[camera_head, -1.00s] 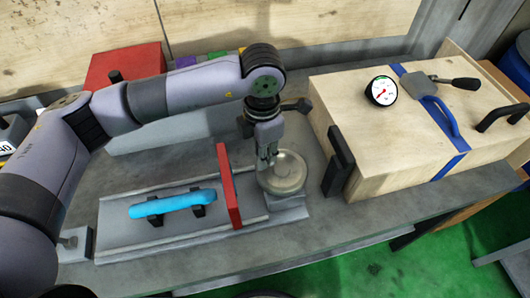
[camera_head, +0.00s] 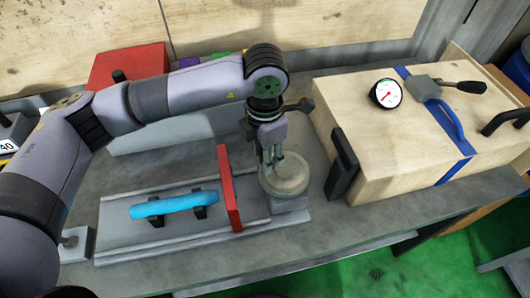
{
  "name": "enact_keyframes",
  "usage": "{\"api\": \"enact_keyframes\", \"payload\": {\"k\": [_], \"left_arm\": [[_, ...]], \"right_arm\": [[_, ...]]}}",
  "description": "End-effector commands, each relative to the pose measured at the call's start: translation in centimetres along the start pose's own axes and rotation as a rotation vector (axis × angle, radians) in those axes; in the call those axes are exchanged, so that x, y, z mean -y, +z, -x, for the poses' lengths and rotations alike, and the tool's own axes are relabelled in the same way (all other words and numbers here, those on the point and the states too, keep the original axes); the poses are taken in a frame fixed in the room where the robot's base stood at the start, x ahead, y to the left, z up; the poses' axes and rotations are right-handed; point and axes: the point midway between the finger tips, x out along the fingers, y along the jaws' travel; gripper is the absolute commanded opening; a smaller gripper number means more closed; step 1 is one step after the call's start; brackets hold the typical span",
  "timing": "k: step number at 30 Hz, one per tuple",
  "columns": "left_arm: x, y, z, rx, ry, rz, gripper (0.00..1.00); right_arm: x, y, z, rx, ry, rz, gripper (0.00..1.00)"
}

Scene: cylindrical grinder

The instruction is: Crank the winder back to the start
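The winder (camera_head: 289,180) is a round grey metal wheel on a small block at the right end of a grey slide bed. My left gripper (camera_head: 271,163) reaches down from above to the wheel's back left part, fingers pointing down. The fingers look close together there, but whether they close on a crank knob is too small to tell. A red upright plate (camera_head: 229,188) stands across the bed just left of the wheel. A blue bar (camera_head: 174,204) lies in two black holders on the bed. My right gripper is out of view.
A wooden box (camera_head: 425,130) with a gauge (camera_head: 386,94), a blue strap and black handles stands to the right. A red box (camera_head: 128,66) is at the back left. The bench front (camera_head: 330,230) is clear.

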Motion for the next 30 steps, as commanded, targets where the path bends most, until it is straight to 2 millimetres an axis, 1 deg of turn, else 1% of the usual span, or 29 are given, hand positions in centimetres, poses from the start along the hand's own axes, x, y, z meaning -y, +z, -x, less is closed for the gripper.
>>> {"api": "enact_keyframes", "payload": {"k": [9, 13, 17, 24, 27, 30], "left_arm": [[0.0, 0.0, 0.0, -0.001, -0.001, -0.001, 0.41], [0.0, 0.0, 0.9, -0.001, 0.000, -0.002, 0.41], [0.0, 0.1, 3.1, 0.002, 0.001, -0.002, 0.41], [0.0, 0.1, 8.3, 0.001, 0.002, -0.001, 0.41], [0.0, 0.1, 9.9, 0.001, 0.001, -0.001, 0.41], [0.0, 0.1, 11.1, 0.000, 0.001, 0.000, 0.41]], "right_arm": [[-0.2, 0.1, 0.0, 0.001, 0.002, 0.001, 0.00], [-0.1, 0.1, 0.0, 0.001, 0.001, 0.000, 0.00], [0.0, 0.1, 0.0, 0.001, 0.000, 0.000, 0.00], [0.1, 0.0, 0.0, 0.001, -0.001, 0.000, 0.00], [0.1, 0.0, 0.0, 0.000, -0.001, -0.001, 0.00], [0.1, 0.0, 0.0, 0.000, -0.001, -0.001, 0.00]]}}
